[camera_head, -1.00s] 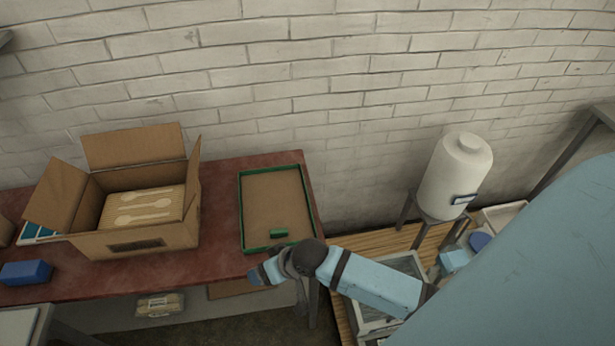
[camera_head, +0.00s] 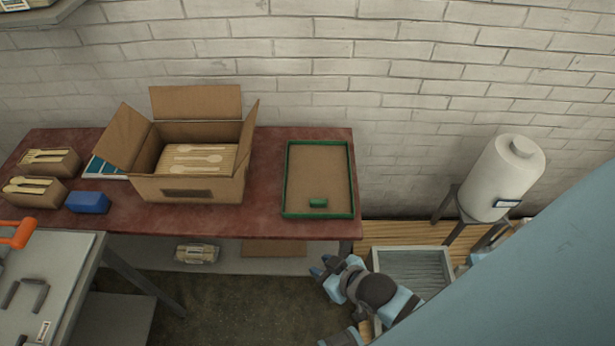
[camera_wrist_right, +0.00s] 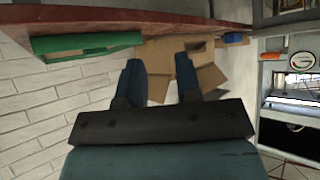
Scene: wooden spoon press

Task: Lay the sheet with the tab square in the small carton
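An open cardboard carton (camera_head: 215,188) stands on the red table with its flaps spread. Several pale wooden spoons (camera_head: 197,158) lie in it in a flat layer. My right gripper (camera_head: 322,267) is in front of and below the table edge, apart from tray and carton. In the right wrist view its fingers (camera_wrist_right: 158,68) are apart with nothing between them. My left gripper is not in view.
Two small boxes of spoons (camera_head: 36,200) and a blue block (camera_head: 88,203) are at the table's left. A grey bench (camera_head: 60,280) stands front left. A white tank (camera_head: 503,180) on a stand is at right. The red tabletop (camera_head: 265,215) is bare between carton and tray.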

